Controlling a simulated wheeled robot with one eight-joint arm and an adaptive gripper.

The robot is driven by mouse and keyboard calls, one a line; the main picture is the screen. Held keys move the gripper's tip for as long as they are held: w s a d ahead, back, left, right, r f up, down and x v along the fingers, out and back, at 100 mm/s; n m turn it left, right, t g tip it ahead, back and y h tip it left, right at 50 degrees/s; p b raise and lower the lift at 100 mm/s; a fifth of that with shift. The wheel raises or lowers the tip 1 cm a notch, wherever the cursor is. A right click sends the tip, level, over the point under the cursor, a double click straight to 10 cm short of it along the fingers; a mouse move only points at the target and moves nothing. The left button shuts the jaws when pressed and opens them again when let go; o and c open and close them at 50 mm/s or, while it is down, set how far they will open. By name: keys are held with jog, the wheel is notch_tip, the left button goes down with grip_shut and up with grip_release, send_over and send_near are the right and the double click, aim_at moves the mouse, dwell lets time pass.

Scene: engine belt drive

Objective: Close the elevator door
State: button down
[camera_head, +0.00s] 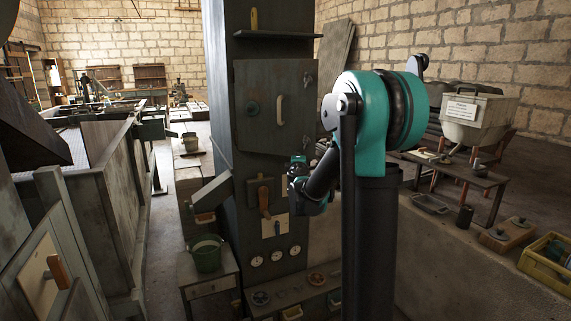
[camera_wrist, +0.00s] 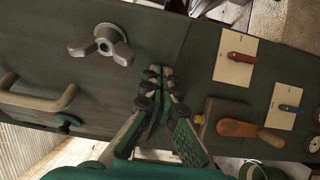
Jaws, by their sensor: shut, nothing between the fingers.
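The elevator door (camera_head: 268,128) is a dark grey-green panel on the tall column, with a pale bar handle (camera_head: 280,110), a green knob (camera_head: 253,108) and wing nuts at its right edge. In the wrist view the door (camera_wrist: 140,75) fills the left half, with the handle (camera_wrist: 40,97) and one wing nut (camera_wrist: 102,43). It looks near flush with the column, but I cannot tell if it is fully closed. My gripper (camera_wrist: 160,78) is shut and empty, with its fingertips by the door's edge, beside the wing nut. Contact is unclear. In the head view my arm partly hides the gripper.
Below the door are a wooden-handled lever (camera_head: 264,199), which also shows in the wrist view (camera_wrist: 250,132), small switch plates and gauges (camera_head: 256,261). A bucket (camera_head: 206,253) stands left of the column. A low wall and a cluttered table (camera_head: 470,178) are at right.

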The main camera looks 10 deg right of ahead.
jog(key=w+d+n+y, duration=0.2)
jog(key=w+y, duration=0.1)
jog(key=w, duration=0.6)
jog(key=w+d+n+y, duration=0.2)
jog(key=w+d+y, duration=0.1)
jog(key=w, duration=0.7)
jog(key=shift+w+n+y, duration=0.25)
jog(key=shift+n+y, duration=0.15)
jog(key=shift+y, duration=0.4)
jog(key=shift+s, duration=0.15)
